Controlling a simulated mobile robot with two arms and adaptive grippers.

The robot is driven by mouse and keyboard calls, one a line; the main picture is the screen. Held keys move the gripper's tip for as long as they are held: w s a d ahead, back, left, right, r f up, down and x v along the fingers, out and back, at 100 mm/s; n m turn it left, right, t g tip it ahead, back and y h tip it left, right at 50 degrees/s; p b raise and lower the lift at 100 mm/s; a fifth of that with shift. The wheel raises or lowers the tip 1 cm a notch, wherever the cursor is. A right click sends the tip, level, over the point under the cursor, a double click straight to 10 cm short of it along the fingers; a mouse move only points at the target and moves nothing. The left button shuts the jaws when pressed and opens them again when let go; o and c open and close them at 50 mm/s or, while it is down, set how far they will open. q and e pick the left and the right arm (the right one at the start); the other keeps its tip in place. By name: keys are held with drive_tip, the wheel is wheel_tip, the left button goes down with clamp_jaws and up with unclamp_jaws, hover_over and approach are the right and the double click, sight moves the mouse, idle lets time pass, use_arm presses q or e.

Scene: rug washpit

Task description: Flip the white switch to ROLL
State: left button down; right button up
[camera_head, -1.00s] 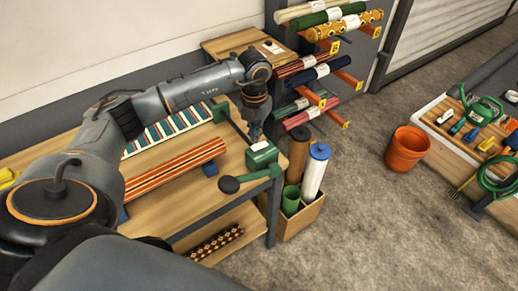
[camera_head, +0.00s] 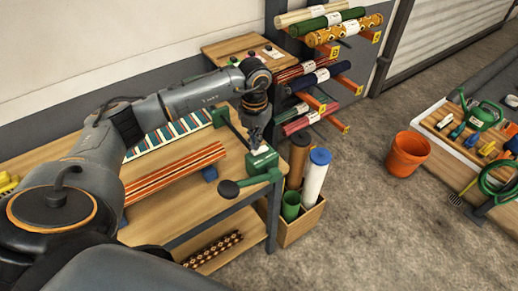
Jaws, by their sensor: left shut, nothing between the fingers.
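A green box (camera_head: 262,161) with a pale top sits at the right end of the wooden workbench, with a dark-knobbed crank beside it. I cannot make out a white switch or a ROLL marking; small pale details on the box's top are partly hidden by my gripper. My left gripper (camera_head: 255,143) reaches in from the left and points down. It is shut and empty, with its tips at or just above the box's top; I cannot tell whether they touch. My right gripper is not in view.
An orange-striped rug (camera_head: 175,176) and a multicoloured striped one (camera_head: 168,133) lie on the bench. A rack of rolled rugs (camera_head: 318,75) stands behind. A wooden crate (camera_head: 298,226) holds rolls beside the bench. An orange bucket (camera_head: 407,154) stands on open floor.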

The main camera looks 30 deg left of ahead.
use_arm(q)
drive_tip(key=shift+f+b, duration=0.9)
drive_tip(key=shift+f, duration=0.2)
idle(0.9)
drive_tip(key=shift+s, duration=0.1)
drive_tip(key=shift+r+p, duration=0.6)
drive_tip(key=shift+r, duration=0.2)
drive_tip(key=shift+r+p, duration=1.6)
drive_tip(key=shift+r, duration=1.15)
